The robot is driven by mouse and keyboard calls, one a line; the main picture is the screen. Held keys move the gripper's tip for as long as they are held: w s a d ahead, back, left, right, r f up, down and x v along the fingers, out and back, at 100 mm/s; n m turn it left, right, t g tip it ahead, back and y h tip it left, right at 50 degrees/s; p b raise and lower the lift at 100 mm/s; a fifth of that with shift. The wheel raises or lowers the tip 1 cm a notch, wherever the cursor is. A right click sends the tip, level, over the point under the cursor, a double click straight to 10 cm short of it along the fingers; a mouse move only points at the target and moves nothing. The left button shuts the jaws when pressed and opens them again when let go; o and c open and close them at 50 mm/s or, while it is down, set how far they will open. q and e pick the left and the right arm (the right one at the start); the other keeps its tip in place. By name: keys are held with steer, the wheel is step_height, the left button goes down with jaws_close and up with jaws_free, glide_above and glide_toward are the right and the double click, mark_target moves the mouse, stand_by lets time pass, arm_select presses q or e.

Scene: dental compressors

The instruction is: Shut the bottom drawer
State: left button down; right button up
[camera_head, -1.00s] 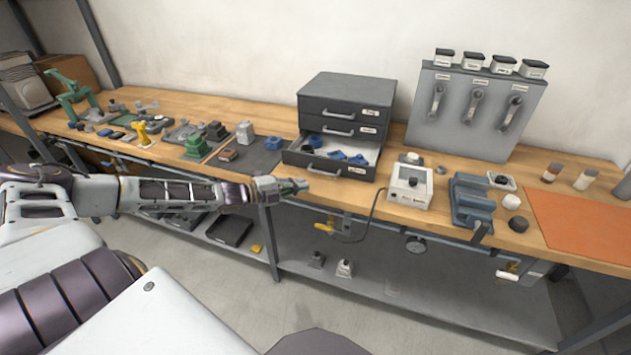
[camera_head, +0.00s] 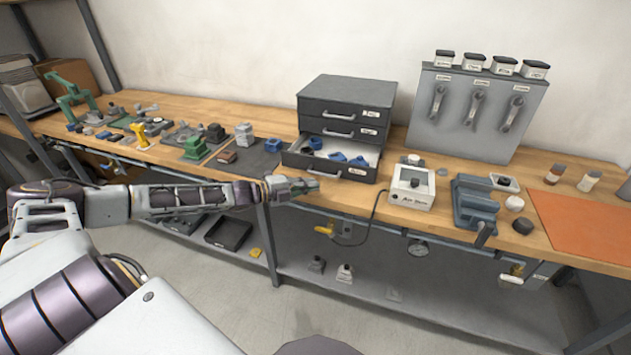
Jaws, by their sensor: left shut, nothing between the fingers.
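A dark grey cabinet (camera_head: 346,97) with three drawers stands on the wooden workbench. Its bottom drawer (camera_head: 350,172) is pulled out, with several blue parts (camera_head: 350,160) lying in it. The two drawers above it look closed. My left gripper (camera_head: 312,186) is shut and empty. It shows in front of the bottom drawer's front face, near the left part of its handle, at the bench's front edge. I cannot tell whether it touches the drawer. My right gripper is not in view.
Right of the drawer sit a white box (camera_head: 412,187) with a cable and a blue-grey vise (camera_head: 474,204). Green and grey parts (camera_head: 194,147) are left of the cabinet. A lower shelf (camera_head: 400,307) runs beneath.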

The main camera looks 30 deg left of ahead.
arm_select(q)
steer(key=shift+w+d+f, duration=0.1)
steer(key=shift+w+d, duration=0.05)
steer(key=shift+w, duration=0.4)
steer(key=shift+w+f, duration=0.1)
steer(key=shift+w, duration=0.35)
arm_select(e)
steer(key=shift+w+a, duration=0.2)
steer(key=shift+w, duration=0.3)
arm_select(q)
steer(key=shift+w+b, duration=0.25)
steer(key=shift+b, duration=0.05)
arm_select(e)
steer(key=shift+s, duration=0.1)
arm_select(q)
steer(key=shift+w+a+f, duration=0.15)
steer(key=shift+w+a, duration=0.2)
steer(key=shift+w, duration=0.3)
steer(key=shift+w+f, duration=0.15)
steer(key=shift+w, duration=0.2)
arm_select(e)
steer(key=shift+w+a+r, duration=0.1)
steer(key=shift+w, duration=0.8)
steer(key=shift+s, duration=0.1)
